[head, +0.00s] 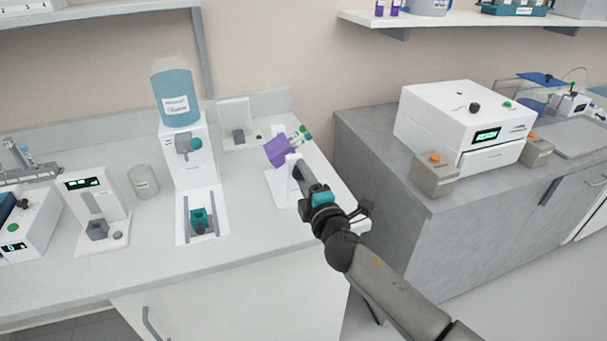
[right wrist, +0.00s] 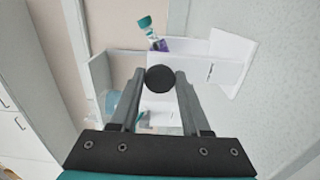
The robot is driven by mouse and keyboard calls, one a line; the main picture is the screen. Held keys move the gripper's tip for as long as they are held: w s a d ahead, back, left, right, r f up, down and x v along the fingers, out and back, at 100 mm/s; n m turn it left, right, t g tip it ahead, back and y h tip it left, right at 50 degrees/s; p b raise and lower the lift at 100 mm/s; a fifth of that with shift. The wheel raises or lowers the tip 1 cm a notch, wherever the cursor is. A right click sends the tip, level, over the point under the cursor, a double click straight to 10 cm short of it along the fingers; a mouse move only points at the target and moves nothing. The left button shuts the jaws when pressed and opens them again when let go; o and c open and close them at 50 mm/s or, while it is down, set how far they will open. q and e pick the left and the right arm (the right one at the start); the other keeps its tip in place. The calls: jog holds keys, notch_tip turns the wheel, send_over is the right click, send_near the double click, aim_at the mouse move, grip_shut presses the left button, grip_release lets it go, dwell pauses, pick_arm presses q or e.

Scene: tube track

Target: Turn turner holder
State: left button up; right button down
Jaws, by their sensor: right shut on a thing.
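The turner is a white stand (head: 280,190) near the right end of the counter. Its purple holder (head: 280,152) is tilted and carries a clear tube with a green cap (head: 306,131), which leans up to the right. My right gripper (head: 297,170) is at the right side of the stand. In the right wrist view its fingers are shut on a dark round knob (right wrist: 160,78). The purple holder (right wrist: 161,45) and the green cap (right wrist: 145,22) show beyond the knob. The gripper hides part of the stand in the head view. My left gripper is not in view.
Left of the turner stands a white dispenser with a blue bottle (head: 177,95). A small white device (head: 237,130) is behind. A beaker (head: 144,182) and another device (head: 95,205) are further left. A white machine (head: 465,125) sits on the grey bench (head: 385,165) at right.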

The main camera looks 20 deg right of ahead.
jog(key=n+p, duration=0.3)
jog(key=n, duration=0.9)
jog(key=shift+r, duration=0.1)
dwell(0.4)
jog(key=shift+c, duration=1.9)
grip_release()
jog(key=s, duration=1.5)
jog(key=shift+s+d, duration=0.15)
jog(key=shift+d, duration=0.05)
